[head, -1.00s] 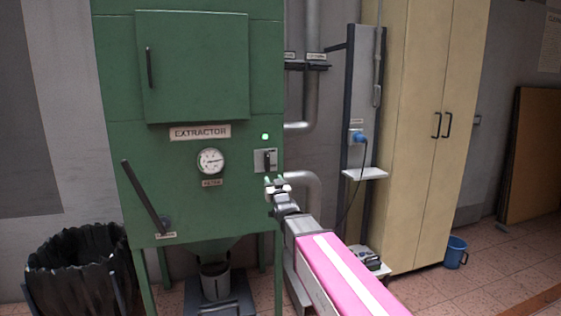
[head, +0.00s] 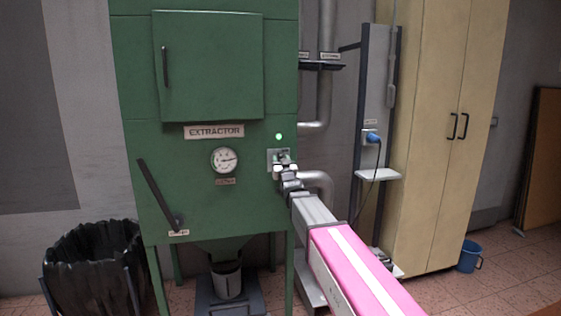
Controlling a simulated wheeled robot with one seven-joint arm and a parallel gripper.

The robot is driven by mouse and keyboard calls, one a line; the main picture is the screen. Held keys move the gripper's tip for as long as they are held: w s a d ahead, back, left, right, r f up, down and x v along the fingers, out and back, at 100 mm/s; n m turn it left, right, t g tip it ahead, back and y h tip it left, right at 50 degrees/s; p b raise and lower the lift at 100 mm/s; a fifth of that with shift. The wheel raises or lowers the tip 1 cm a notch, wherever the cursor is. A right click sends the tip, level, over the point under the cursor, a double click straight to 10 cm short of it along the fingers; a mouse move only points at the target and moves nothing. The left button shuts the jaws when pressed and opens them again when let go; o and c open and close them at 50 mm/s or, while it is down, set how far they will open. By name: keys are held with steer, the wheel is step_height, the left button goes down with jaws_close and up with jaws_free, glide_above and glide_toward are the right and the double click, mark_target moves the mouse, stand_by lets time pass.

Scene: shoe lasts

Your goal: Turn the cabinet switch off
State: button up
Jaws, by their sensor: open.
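The green cabinet (head: 210,204) carries an EXTRACTOR label. Its switch is a small grey plate (head: 271,160) with a dark handle, right of the dial; my gripper hides most of it. A green lamp (head: 279,136) glows just above the switch. My gripper (head: 285,168) is at the switch, in front of its lower part, with its light fingertips apart. I cannot tell whether the fingers touch the handle, nor which way the handle now points.
A round dial (head: 225,160) is left of the switch, and a long dark lever (head: 160,194) is lower left. Grey pipes (head: 318,183) run close to the cabinet's right side. A black-lined bin (head: 95,262) stands at the left and a beige cupboard (head: 440,140) at the right.

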steer(key=shift+w+a+r, duration=0.1)
steer(key=shift+w+r, duration=0.05)
steer(key=shift+w, duration=0.2)
jaws_close()
